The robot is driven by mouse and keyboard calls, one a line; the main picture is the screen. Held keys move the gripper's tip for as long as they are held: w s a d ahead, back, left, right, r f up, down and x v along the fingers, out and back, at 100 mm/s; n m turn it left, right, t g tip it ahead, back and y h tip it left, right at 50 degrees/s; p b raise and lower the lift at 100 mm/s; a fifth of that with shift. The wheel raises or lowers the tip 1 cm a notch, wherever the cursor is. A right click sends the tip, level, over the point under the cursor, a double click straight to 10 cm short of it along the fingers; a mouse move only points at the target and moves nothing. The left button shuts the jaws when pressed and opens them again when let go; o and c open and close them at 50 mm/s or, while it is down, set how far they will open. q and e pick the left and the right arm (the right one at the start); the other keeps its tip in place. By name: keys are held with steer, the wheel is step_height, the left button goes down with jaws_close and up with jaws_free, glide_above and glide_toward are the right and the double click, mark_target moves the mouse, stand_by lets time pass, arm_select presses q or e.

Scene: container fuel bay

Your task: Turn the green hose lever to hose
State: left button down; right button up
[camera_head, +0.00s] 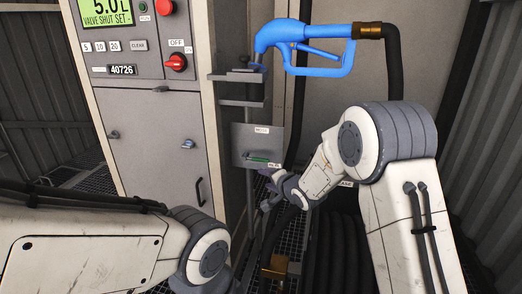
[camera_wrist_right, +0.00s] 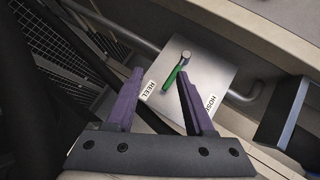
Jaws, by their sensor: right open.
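The green hose lever (camera_wrist_right: 174,76) sits on a pale metal plate (camera_wrist_right: 225,76) with the printed labels REEL and HOSE. In the right wrist view its green handle slants down-left from a grey round end, with its lower end closer to REEL than to HOSE. In the head view the lever (camera_head: 262,159) shows small near the bottom of the plate (camera_head: 250,138). My right gripper (camera_wrist_right: 160,76) is open and empty, with the lever ahead of its fingers, near the right finger. The gripper also shows in the head view (camera_head: 268,188), just below the plate. My left gripper is out of view.
A blue fuel nozzle (camera_head: 318,50) hangs above the plate, its black hose running down behind my right arm. A grey pump cabinet (camera_head: 155,130) with a display and red knob (camera_head: 176,62) stands at left. A pipe (camera_wrist_right: 140,32) runs behind the plate. Grating covers the floor.

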mark_target(263, 160)
steer(key=w+d+m+t+y+p, duration=0.2)
steer(key=w+d+m+y, duration=0.1)
steer(key=w+d+m, duration=0.15)
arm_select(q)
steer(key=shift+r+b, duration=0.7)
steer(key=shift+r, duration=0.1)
arm_select(e)
steer(key=x, duration=1.1)
steer(key=shift+a+r, duration=0.25)
steer(key=shift+a, duration=0.05)
steer(key=shift+n, duration=0.25)
jaws_close()
steer(key=shift+d+r, duration=0.1)
